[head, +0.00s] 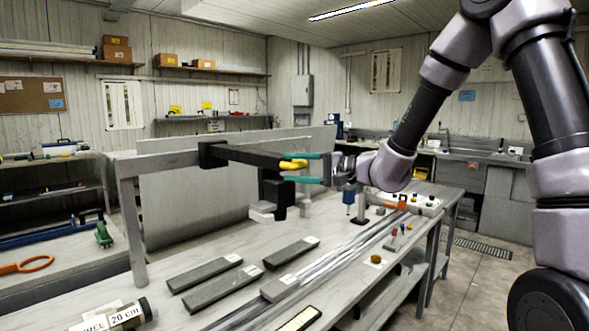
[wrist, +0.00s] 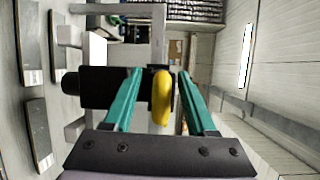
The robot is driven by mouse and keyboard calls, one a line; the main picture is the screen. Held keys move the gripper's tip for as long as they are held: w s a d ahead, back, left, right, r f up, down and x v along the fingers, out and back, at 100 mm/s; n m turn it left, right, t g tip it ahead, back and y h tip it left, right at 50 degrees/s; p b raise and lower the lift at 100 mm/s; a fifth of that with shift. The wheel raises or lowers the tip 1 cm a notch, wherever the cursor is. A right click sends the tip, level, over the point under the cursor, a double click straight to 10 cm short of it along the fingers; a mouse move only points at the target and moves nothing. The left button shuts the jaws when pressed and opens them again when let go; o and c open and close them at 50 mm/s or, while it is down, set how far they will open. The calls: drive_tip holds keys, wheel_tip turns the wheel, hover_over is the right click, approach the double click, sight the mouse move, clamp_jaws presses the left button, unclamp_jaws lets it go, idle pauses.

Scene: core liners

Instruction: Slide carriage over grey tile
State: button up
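The carriage (head: 240,154) is a dark block and arm on an overhead grey gantry beam, with a dark head hanging down at its right end and a pale piece beneath. A yellow handle (head: 293,164) sticks out of the carriage end; it also shows in the wrist view (wrist: 161,98). My gripper (head: 292,168) has its teal fingers on either side of the handle, with gaps visible in the wrist view, so it is open. Several dark grey slabs lie on the table: one at left (head: 205,273), one in the middle (head: 222,289) and one further right (head: 291,252). The head hangs above and behind them.
The gantry's left post (head: 132,235) stands on the table. A labelled cylinder (head: 125,317) lies at the front left. A tray (head: 415,203) stands at the back right.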

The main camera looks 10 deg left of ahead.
drive_tip(key=v, duration=1)
drive_tip(key=shift+d, duration=0.4)
drive_tip(key=shift+s, duration=0.15)
drive_tip(key=s+d+r+n+g+h, duration=0.1)
drive_tip(key=s+d+n+g+h, duration=0.15)
drive_tip(key=s, duration=0.55)
drive_tip(key=s+d+r+m+t+h, duration=0.1)
drive_tip(key=s+d+h, duration=0.3)
drive_tip(key=d, duration=0.5)
drive_tip(key=s+d+r+m+t+h, duration=0.2)
drive_tip(key=s+d+r+t+h, duration=0.2)
drive_tip(key=d+h, duration=0.4)
drive_tip(key=shift+s+d+r, duration=0.2)
drive_tip(key=shift+d+r, duration=0.1)
drive_tip(key=shift+d, duration=0.95)
drive_tip(key=shift+h, duration=0.25)
